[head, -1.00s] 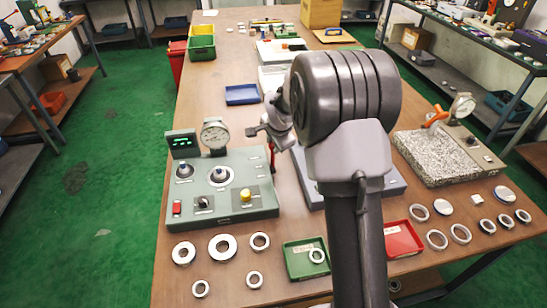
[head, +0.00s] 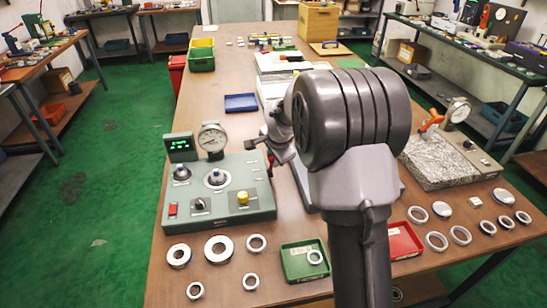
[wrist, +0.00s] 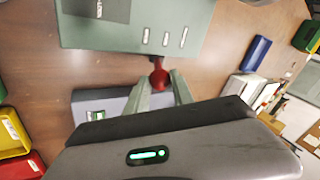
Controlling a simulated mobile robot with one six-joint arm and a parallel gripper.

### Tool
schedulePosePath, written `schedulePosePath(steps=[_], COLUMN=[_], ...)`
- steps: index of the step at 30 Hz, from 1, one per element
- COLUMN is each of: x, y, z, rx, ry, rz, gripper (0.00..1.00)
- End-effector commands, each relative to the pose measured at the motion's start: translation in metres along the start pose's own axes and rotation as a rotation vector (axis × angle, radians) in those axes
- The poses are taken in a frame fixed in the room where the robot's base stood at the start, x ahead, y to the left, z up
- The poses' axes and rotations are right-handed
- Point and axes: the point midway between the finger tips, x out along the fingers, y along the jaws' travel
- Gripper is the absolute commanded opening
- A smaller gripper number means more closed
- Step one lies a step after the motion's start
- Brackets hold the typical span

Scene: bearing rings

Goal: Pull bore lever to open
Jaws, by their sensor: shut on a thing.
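The bore gauge station (head: 240,192) is a grey-green box on the left of the table, with a dial gauge (head: 212,139), a lit green display (head: 181,147), knobs and buttons. Its red bore lever (wrist: 159,74) shows at the station's edge in the wrist view, its red end between the fingers. My gripper (wrist: 161,84) is shut on this lever. In the head view my gripper (head: 268,142) is at the station's right side, and my arm hides part of the area.
Several metal rings (head: 218,248) lie in front of the station. A green tray (head: 298,275) and a red tray (head: 408,243) stand nearer the front. A blue tray (head: 241,103) lies behind the station. A granite block (head: 440,165) is at right.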

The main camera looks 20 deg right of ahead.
Motion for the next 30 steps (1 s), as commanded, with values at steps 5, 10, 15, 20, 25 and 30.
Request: schedulePosePath(steps=[5,10,15,20,25,30], x=[0.006,0.006,0.004,0.004,0.002,-0.021], y=[0.011,0.011,0.008,0.007,0.006,0.004], z=[0.005,0.005,0.004,0.003,0.003,0.002], rx=[0.005,0.005,0.004,0.004,0.003,0.003], ry=[-0.014,-0.012,-0.01,-0.008,-0.007,-0.007], rz=[0.027,0.025,0.02,0.017,0.015,0.013], gripper=[0.0,0.49,0.49,0.49,0.49,0.49])
